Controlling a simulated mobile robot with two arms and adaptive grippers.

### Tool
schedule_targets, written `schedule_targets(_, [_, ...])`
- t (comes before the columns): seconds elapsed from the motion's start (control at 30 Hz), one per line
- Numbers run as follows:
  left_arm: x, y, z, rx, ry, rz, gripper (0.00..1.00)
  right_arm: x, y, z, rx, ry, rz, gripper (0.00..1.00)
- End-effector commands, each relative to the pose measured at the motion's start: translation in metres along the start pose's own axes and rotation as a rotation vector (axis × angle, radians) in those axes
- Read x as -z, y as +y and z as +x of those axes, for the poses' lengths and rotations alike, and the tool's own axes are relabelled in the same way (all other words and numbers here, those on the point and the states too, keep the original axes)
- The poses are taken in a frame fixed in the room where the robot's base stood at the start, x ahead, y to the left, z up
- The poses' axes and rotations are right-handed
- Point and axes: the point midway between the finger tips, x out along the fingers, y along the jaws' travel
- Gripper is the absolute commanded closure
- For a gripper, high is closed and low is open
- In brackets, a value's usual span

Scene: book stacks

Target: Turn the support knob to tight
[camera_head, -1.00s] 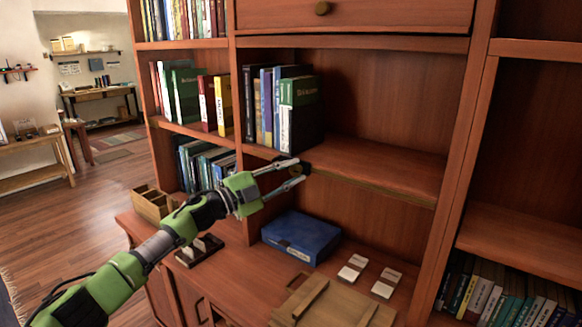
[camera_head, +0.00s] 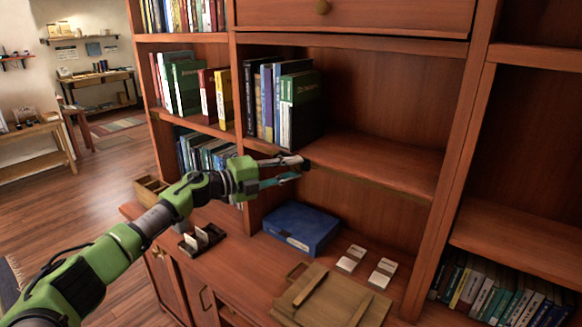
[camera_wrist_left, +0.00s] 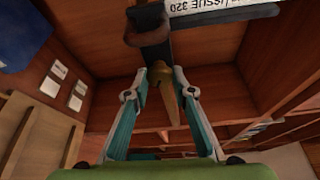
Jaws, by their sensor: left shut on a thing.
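My left gripper (camera_head: 295,168) is at the front edge of the middle shelf (camera_head: 380,165), just below the upright books. In the left wrist view its two teal fingers (camera_wrist_left: 168,82) close on a small brass-coloured piece, the support knob (camera_wrist_left: 161,68), under the shelf edge. In the head view the fingers largely hide the knob. I cannot read any tight mark or tell how far the knob is turned. My right gripper is not in view.
Several upright books (camera_head: 299,105) stand on the shelf above my gripper. Below are a blue box (camera_head: 302,228), white cards (camera_head: 351,259), a wooden board (camera_head: 330,296) and a small card holder (camera_head: 203,238) on the cabinet top. The shelf's right part is clear.

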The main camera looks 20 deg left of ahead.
Motion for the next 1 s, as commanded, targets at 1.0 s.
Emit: schedule_targets(1.0, [-0.001,0.002,-0.026,-0.003,-0.001,0.002,0.60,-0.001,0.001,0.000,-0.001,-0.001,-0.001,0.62])
